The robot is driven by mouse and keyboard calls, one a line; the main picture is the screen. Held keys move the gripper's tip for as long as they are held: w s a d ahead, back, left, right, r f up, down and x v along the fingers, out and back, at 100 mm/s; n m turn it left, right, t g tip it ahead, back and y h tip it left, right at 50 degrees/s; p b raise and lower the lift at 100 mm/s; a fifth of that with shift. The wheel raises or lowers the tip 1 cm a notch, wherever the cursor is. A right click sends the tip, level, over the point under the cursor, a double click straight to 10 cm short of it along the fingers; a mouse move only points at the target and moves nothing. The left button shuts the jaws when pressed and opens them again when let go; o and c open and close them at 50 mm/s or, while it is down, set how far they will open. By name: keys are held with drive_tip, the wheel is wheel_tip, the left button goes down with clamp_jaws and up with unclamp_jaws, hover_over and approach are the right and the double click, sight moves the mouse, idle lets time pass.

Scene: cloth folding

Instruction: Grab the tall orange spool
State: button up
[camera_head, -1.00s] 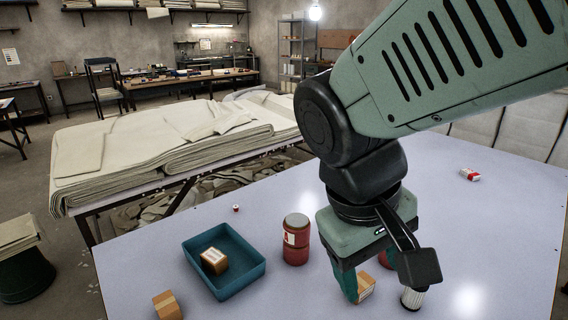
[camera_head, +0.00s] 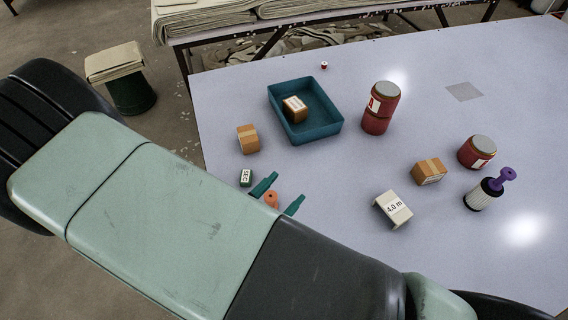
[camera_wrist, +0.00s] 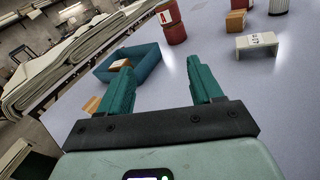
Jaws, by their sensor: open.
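A small orange piece, seemingly the top of the orange spool (camera_head: 271,199), shows in the head view at the left front of the table, beside my arm. The rest of it is hidden behind my arm, so its height cannot be told. My gripper (camera_head: 289,186) is open, with its teal fingers apart on either side of the orange piece in this view. Whether the piece stands between the fingers or below them cannot be told.
A blue tray (camera_head: 330,131) holds another box. A white block (camera_head: 393,209), red canisters (camera_head: 376,118) and a purple-topped spool (camera_head: 503,177) stand to the right.

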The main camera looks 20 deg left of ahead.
sight(270, 196)
drive_tip(key=s+f+n+y, duration=0.2)
drive_tip(key=s+a+f+n+y, duration=0.1)
drive_tip(key=f+n+y, duration=0.2)
drive_tip(key=s+a+f+n+y, duration=0.1)
drive_tip(key=s+f+n+y, duration=0.1)
drive_tip(key=f+y, duration=0.1)
drive_tip(key=shift+s+n, duration=0.3)
drive_tip(key=shift+w+f, duration=0.15)
drive_tip(key=shift+f, duration=0.05)
drive_tip(key=x, duration=1)
drive_tip(key=shift+w+a, duration=0.15)
drive_tip(key=shift+a, duration=0.05)
drive_tip(key=c, duration=1.1)
drive_tip(key=shift+r, duration=0.1)
